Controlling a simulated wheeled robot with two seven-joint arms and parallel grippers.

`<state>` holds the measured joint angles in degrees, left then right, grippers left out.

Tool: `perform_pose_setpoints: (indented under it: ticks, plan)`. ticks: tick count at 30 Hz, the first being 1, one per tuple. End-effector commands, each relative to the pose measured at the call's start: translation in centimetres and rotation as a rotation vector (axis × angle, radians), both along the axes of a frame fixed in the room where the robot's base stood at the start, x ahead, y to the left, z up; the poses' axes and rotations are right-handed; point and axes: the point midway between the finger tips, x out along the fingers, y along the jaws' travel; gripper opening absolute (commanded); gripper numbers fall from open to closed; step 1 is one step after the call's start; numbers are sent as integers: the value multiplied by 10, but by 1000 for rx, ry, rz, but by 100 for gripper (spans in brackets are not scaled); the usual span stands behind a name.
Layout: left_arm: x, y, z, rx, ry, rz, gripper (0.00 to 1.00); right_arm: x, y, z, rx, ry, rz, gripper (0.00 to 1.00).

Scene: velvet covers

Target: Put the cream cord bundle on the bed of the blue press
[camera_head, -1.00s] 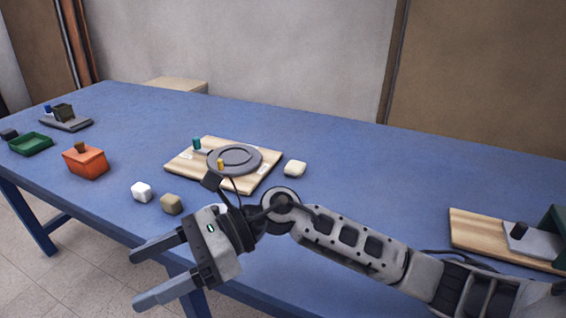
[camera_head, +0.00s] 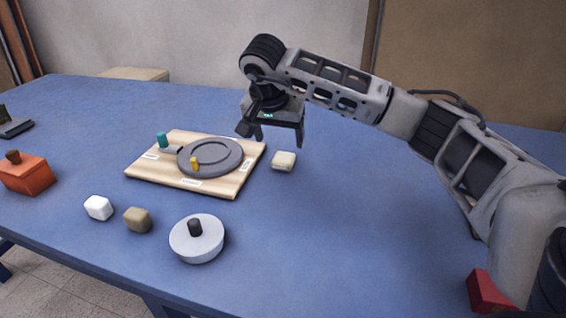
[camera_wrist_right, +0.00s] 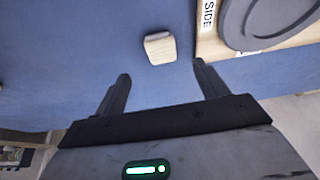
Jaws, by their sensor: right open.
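The cream cord bundle (camera_head: 284,161) looks like a small pale rounded block. It lies on the blue table, just right of the wooden board. In the right wrist view the bundle (camera_wrist_right: 160,47) is ribbed on top and lies just beyond the fingertips, between their lines. My right gripper (camera_head: 279,140) points down above and near the bundle; it is open and empty, and no contact shows. The right wrist view shows its two spread fingers (camera_wrist_right: 162,70). I cannot make out a blue press in the current views. My left gripper is not in view.
The wooden board (camera_head: 142,173) carries a grey disc (camera_head: 222,153) with teal and yellow pegs. A white block (camera_head: 98,207), an olive block (camera_head: 138,219) and a round lid (camera_head: 190,244) stand in front. An orange box (camera_head: 28,176) is left, a red block (camera_head: 485,292) right.

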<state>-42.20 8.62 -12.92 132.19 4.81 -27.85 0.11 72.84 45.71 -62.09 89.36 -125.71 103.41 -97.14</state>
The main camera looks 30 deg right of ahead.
Motion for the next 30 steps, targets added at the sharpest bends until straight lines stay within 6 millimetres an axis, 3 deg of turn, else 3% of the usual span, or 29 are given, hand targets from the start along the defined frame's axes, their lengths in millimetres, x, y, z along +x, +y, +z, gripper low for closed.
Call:
perform_pose_setpoints:
  ticks: [3, 11, 19, 29, 30]
  plan:
    - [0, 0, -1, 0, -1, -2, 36, 5, -6, -20, 1, 3, -1, 73]
    - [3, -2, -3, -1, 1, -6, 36, 10, -12, -36, 2, 0, -1, 73]
    - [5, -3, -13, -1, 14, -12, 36, 23, -26, -71, 2, 2, 0, 73]
    - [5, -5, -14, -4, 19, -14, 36, 25, -28, -76, 3, -1, 1, 73]
    - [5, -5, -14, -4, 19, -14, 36, 25, -28, -76, 3, -1, 1, 62]
